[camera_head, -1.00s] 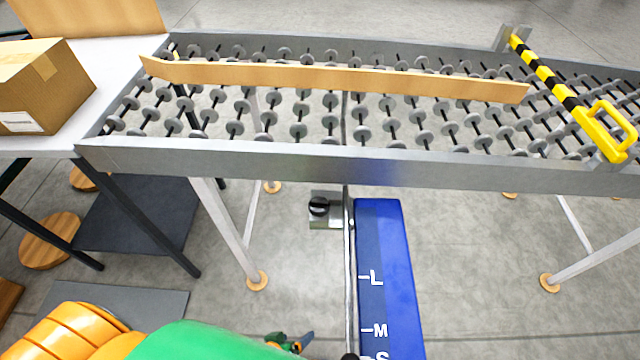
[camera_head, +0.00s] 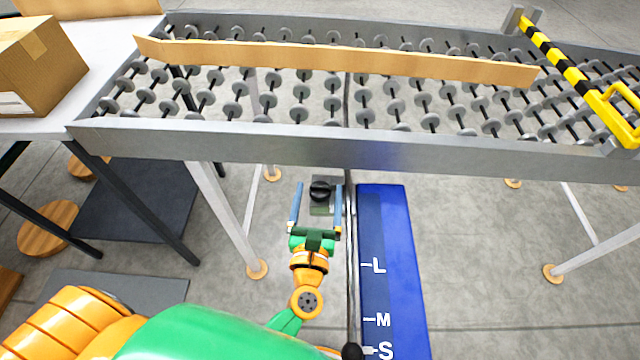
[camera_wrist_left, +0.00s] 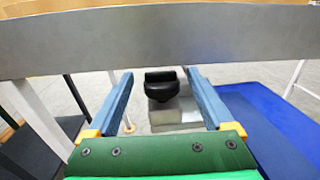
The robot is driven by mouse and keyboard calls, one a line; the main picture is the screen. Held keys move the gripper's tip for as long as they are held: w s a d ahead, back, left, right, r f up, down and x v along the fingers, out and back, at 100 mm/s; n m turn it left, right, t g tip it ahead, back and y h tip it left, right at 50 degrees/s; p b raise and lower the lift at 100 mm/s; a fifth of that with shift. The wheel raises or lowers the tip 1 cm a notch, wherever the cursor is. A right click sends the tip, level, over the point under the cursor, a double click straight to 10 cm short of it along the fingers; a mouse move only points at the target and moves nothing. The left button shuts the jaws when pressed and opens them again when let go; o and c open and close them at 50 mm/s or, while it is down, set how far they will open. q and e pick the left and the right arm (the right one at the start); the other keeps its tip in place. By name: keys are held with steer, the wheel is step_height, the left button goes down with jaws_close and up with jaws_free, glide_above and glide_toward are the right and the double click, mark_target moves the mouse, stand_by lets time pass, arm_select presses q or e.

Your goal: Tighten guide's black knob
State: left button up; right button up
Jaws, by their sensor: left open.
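The black knob (camera_head: 320,191) sits on a small grey metal bracket (camera_head: 322,209) just below the conveyor's near rail, beside a thin vertical rod. My left gripper (camera_head: 316,187) is open, with its two blue fingers on either side of the knob in the head view. In the left wrist view the knob (camera_wrist_left: 161,84) shows between and beyond the open fingers, apart from both. A long wooden guide board (camera_head: 340,59) lies across the conveyor rollers. My right gripper is not seen.
The conveyor's grey near rail (camera_head: 250,140) runs just above the gripper. A blue panel marked L, M and S (camera_head: 385,230) stands close on the right. A cardboard box (camera_head: 40,70) rests on a white table at left. A yellow-black bar (camera_head: 560,70) crosses the conveyor at right.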

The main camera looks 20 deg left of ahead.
arm_select(q)
steer(key=shift+x, duration=1.1)
steer(key=c, duration=1.4)
steer(key=shift+o, duration=0.2)
